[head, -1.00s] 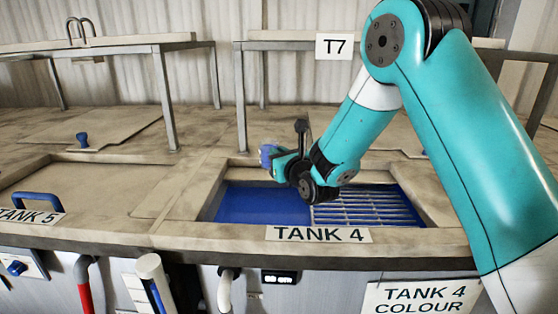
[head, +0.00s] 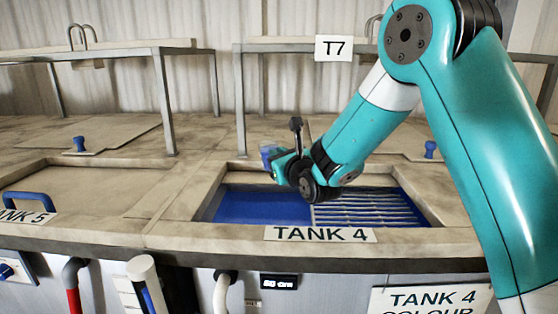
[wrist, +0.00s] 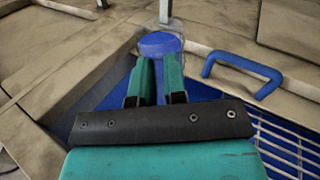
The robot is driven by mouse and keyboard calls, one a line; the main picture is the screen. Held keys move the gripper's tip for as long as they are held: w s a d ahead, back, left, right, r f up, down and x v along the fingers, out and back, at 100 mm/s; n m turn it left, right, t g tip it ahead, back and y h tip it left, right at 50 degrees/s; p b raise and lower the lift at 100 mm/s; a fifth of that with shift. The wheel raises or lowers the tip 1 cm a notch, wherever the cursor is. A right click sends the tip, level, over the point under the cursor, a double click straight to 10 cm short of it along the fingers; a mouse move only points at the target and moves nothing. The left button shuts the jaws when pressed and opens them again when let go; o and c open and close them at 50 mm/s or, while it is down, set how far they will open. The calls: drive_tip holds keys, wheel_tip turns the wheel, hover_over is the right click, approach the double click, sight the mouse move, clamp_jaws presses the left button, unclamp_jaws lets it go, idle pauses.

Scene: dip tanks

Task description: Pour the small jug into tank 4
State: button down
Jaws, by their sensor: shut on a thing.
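The small jug (wrist: 160,45) is clear-walled with blue liquid showing in it. My gripper (wrist: 160,75) is shut on the jug in the wrist view. In the head view the jug (head: 267,156) shows at the left end of my gripper (head: 278,163), above the back left part of tank 4. The jug looks roughly upright; its exact tilt is hard to tell. Tank 4 (head: 265,207) is open, with blue liquid on the left and a pale slatted grid on the right. Its label (head: 320,234) is on the front rim.
Tank 5 (head: 90,190) at the left is covered by a lid with a blue handle (head: 30,200). A raised shelf (head: 110,51) and the T7 sign (head: 333,48) stand behind. Hoses and a small display (head: 279,282) are on the front below the rim.

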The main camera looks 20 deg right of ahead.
drive_tip(key=n, duration=0.1)
drive_tip(key=f+n, duration=0.1)
drive_tip(key=n, duration=0.1)
drive_tip(key=shift+d+f+b, duration=0.1)
drive_tip(key=shift+f+b, duration=0.2)
drive_tip(key=shift+b, duration=0.05)
drive_tip(key=n+p, duration=0.1)
drive_tip(key=n, duration=0.3)
drive_tip(key=shift+f+n, duration=0.1)
drive_tip(key=shift+n, duration=0.2)
drive_tip(key=shift+s+a+f+n+t+b, duration=0.1)
drive_tip(key=shift+a+f+n+b, duration=0.5)
drive_tip(key=shift+n, duration=1.45)
drive_tip(key=shift+a+f+n+t+b, duration=0.1)
drive_tip(key=shift+a+n+b, duration=0.2)
drive_tip(key=shift+n+b, duration=1.25)
drive_tip(key=shift+s+a+f+n+t+b, duration=0.1)
drive_tip(key=shift+a+f+n+b, duration=0.3)
drive_tip(key=shift+n, duration=2.1)
drive_tip(key=shift+a+r, duration=0.1)
drive_tip(key=shift+r+p, duration=0.2)
drive_tip(key=shift+p, duration=1.15)
drive_tip(key=shift+s+p, duration=0.1)
drive_tip(key=shift+p, duration=0.2)
